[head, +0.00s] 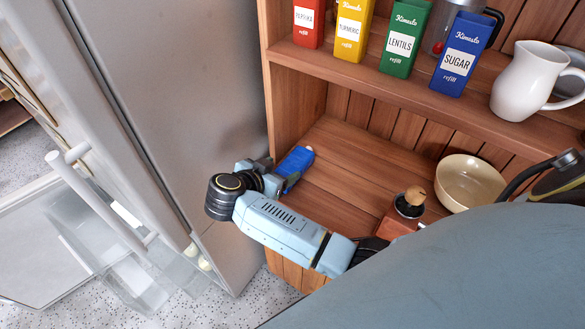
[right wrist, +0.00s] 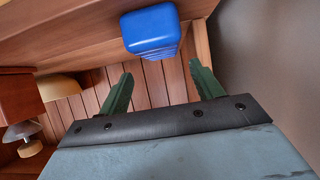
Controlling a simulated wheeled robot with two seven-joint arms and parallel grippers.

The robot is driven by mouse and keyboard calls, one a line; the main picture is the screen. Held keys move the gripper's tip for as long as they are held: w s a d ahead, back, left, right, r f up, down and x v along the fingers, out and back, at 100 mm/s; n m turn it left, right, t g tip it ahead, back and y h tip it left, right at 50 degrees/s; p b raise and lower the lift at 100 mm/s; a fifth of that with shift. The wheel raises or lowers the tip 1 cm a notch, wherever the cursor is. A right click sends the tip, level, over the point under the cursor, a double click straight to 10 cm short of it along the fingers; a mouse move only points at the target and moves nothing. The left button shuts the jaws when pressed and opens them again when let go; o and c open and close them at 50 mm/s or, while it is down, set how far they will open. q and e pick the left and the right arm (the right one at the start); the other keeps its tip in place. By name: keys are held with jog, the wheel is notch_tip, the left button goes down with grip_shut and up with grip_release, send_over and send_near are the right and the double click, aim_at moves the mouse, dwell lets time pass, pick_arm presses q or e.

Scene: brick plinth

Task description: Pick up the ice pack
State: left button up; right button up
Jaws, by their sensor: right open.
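The ice pack (head: 297,162) is a blue block with a small pale end, on the lower wooden shelf beside the fridge. In the right wrist view the blue ice pack (right wrist: 152,30) shows beyond the fingertips, near the top centre. My right gripper (right wrist: 158,75) is open, with its two green fingers apart and nothing between them. In the head view the right gripper (head: 268,172) is at the left end of the shelf, right beside the ice pack and partly covering it. Its fingertips are hard to make out there. My left gripper is not in view.
The grey fridge (head: 185,90) stands close on the left, its lower compartment open. Several refill boxes and a white jug (head: 525,85) stand on the shelf above.

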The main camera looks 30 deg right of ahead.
aim_at(294, 162)
jog(key=shift+w+d+f, duration=0.15)
jog(key=shift+d+f, duration=0.05)
jog(key=shift+d, duration=0.15)
jog(key=shift+w+d+f, duration=0.25)
jog(key=shift+d+f, duration=0.1)
jog(key=shift+d, duration=0.2)
jog(key=b+x, duration=0.1)
jog(key=x, duration=0.2)
jog(key=shift+w+d+f, duration=0.15)
jog(key=shift+d+f, duration=0.05)
jog(key=shift+d, duration=0.05)
jog(key=shift+d+f+b, duration=0.1)
jog(key=shift+d+b, duration=0.05)
jog(key=shift+b, duration=0.15)
jog(key=shift+c, duration=0.5)
jog(key=c, duration=0.7)
jog(key=shift+c, duration=0.9)
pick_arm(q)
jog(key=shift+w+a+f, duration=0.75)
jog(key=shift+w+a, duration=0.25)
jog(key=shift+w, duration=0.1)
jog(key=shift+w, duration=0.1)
